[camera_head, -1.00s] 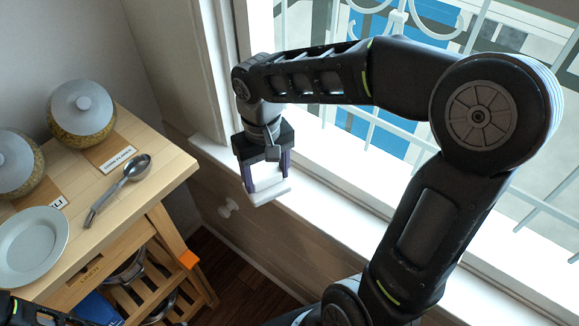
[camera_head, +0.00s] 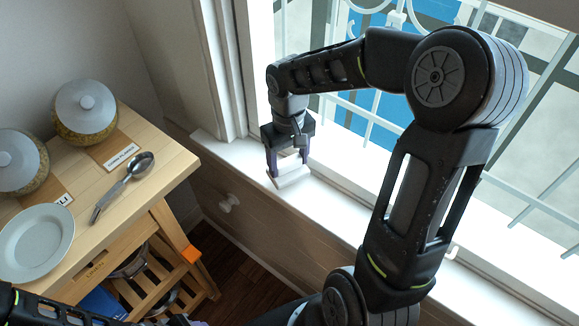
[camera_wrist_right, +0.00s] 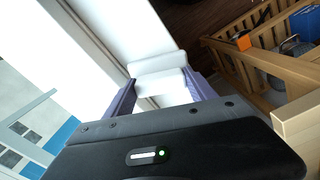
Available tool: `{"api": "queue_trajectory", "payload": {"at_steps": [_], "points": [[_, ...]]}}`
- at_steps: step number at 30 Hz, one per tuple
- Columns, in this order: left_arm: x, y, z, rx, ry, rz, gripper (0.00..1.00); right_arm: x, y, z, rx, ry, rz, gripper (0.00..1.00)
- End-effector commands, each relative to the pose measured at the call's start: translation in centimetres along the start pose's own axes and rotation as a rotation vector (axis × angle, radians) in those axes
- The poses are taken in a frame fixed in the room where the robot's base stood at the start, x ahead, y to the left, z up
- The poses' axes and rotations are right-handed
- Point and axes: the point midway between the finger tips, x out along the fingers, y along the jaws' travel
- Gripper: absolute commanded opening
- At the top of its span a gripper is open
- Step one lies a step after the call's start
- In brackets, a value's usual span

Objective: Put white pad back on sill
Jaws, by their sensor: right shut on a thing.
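The white pad (camera_head: 290,178) is a small white block held between the fingers of my right gripper (camera_head: 287,172). In the head view it is at the white window sill (camera_head: 337,205), over the sill's inner edge; whether it touches the sill is hard to tell. In the right wrist view the pad (camera_wrist_right: 158,75) sits between the purple-grey fingers, with the sill (camera_wrist_right: 130,25) beyond it. My right gripper is shut on the pad. Of my left arm, only a dark part shows at the bottom left of the head view; its gripper cannot be made out.
A wooden trolley (camera_head: 165,195) stands at left with two lidded jars (camera_head: 85,112), a spoon (camera_head: 125,185) and a white plate (camera_head: 36,243). A window with white bars (camera_head: 530,205) is behind the sill. The sill to the right of the pad looks clear.

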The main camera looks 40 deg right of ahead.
Motion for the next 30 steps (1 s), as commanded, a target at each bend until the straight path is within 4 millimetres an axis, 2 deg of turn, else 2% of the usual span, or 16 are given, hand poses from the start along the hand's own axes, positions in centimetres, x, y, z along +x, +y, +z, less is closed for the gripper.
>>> {"api": "queue_trajectory", "payload": {"at_steps": [5, 7, 18, 19, 26, 30], "points": [[-0.4, 0.1, 0.0, 0.000, 0.000, 0.000, 0.36, 2.5, 0.0, 0.1, 0.000, -0.005, -0.001, 0.32], [-0.9, 0.3, 0.0, 0.000, -0.001, 0.000, 0.36, 2.9, 0.3, 0.0, 0.001, -0.004, -0.001, 0.32], [-0.4, 0.2, 0.0, 0.000, -0.001, 0.000, 0.36, 3.6, 0.4, -0.1, 0.000, -0.001, 0.000, 0.32], [-0.6, 0.2, 0.0, 0.000, -0.001, 0.000, 0.36, 3.5, 0.4, -0.1, 0.000, -0.001, 0.000, 0.67], [-0.6, 0.2, 0.0, 0.000, -0.001, 0.000, 0.36, 3.4, 0.4, -0.1, 0.000, -0.001, 0.000, 0.86], [-0.6, 0.2, 0.0, 0.000, 0.000, 0.000, 0.36, 3.4, 0.4, -0.1, 0.000, -0.001, 0.000, 0.87]]}}
